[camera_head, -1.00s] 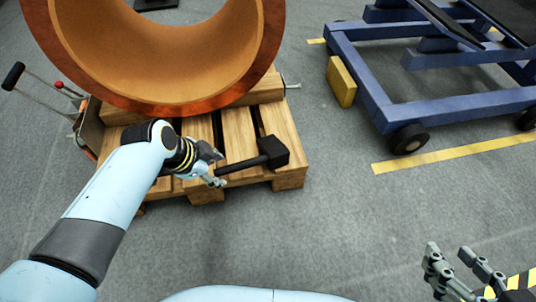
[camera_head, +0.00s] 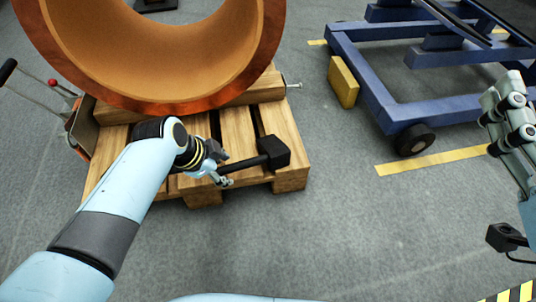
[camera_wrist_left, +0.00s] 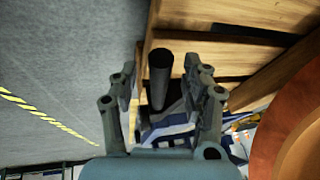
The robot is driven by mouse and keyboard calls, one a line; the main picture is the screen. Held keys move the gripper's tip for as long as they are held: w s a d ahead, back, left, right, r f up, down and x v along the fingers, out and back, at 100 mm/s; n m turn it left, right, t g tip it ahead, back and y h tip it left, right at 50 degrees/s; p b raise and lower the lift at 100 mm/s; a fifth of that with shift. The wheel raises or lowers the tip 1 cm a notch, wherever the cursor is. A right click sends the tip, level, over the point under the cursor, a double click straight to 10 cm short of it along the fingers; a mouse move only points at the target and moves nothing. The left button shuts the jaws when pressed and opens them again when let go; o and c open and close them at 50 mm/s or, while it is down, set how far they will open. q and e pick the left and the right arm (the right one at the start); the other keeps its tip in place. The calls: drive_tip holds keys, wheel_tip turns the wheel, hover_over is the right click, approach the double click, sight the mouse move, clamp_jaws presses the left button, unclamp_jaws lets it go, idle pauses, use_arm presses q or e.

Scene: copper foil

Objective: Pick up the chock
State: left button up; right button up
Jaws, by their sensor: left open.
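A yellow block (camera_head: 343,82), which looks like the chock, stands on the floor against the side of the blue cart frame. My left gripper (camera_head: 221,168) is well to the left of it, open, at the handle end of a black mallet (camera_head: 273,153) on the wooden pallet. In the left wrist view, the dark handle (camera_wrist_left: 160,78) shows between the two open fingers (camera_wrist_left: 163,100), which are apart from it. My right gripper (camera_head: 508,115) is at the right edge, raised, below and right of the block; its finger opening is unclear.
A large copper-coloured roll (camera_head: 270,45) rests on the pallet (camera_head: 237,135). The blue cart (camera_head: 455,110) has a black wheel (camera_head: 414,140). A yellow floor line (camera_head: 430,162) lies before it. Grey floor (camera_head: 350,220) is clear in the middle.

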use_arm(q)
drive_tip(key=shift+w+d+f+b, duration=0.2)
drive_tip(key=shift+f+b, duration=0.15)
drive_tip(key=shift+f, duration=0.2)
clamp_jaws()
use_arm(e)
drive_tip(key=r+t, duration=0.1)
drive_tip(key=r, duration=0.1)
drive_tip(key=r+t, duration=0.1)
drive_tip(key=r, duration=0.1)
drive_tip(key=r+n+y, duration=0.1)
drive_tip(key=r, duration=0.1)
drive_tip(key=shift+w+a+t, duration=0.15)
drive_tip(key=shift+a+t, duration=0.2)
drive_tip(key=shift+t, duration=0.05)
